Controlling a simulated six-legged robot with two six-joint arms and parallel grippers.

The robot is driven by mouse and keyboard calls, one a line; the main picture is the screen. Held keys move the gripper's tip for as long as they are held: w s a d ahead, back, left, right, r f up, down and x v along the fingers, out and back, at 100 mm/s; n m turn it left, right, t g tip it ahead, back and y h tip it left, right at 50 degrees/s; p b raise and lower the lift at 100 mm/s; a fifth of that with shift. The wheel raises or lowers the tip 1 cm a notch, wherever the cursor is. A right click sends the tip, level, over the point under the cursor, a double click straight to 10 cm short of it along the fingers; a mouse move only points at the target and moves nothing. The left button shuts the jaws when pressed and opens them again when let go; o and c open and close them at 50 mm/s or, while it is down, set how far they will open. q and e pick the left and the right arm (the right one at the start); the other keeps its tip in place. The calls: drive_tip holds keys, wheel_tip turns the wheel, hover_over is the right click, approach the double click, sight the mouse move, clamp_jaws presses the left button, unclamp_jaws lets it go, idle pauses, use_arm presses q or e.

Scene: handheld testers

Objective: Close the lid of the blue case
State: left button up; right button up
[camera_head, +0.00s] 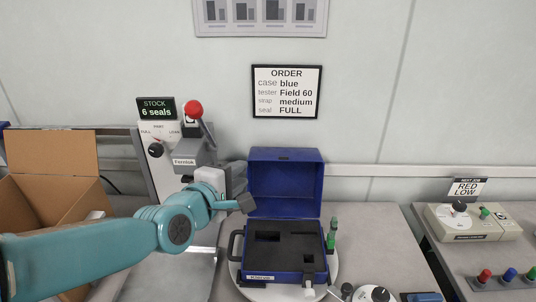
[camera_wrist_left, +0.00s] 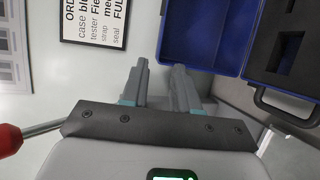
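The blue case stands open in the head view. Its blue lid (camera_head: 285,183) is raised roughly upright at the back, and its base (camera_head: 284,277) holds black foam (camera_head: 284,245) with dark cutouts. A black handle (camera_head: 236,246) is on the base's left side. My left gripper (camera_head: 244,200) is beside the lid's left edge, with nothing between its fingers. In the left wrist view its two fingers (camera_wrist_left: 161,75) stand apart, with the lid (camera_wrist_left: 204,32) just beyond them. I cannot tell whether a finger touches the lid. My right gripper is in neither view.
The base rests on a round white plate (camera_head: 243,290). A press with a red-knobbed lever (camera_head: 193,108) stands behind my left arm. An open cardboard box (camera_head: 50,160) is at left. Green pegs (camera_head: 331,238) stand right of the case. A beige tester (camera_head: 470,223) is at right.

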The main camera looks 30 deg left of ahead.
sight(266, 156)
use_arm(q)
drive_tip(key=p+x, duration=0.1)
drive_tip(key=x, duration=1.3)
clamp_jaws()
idle(0.9)
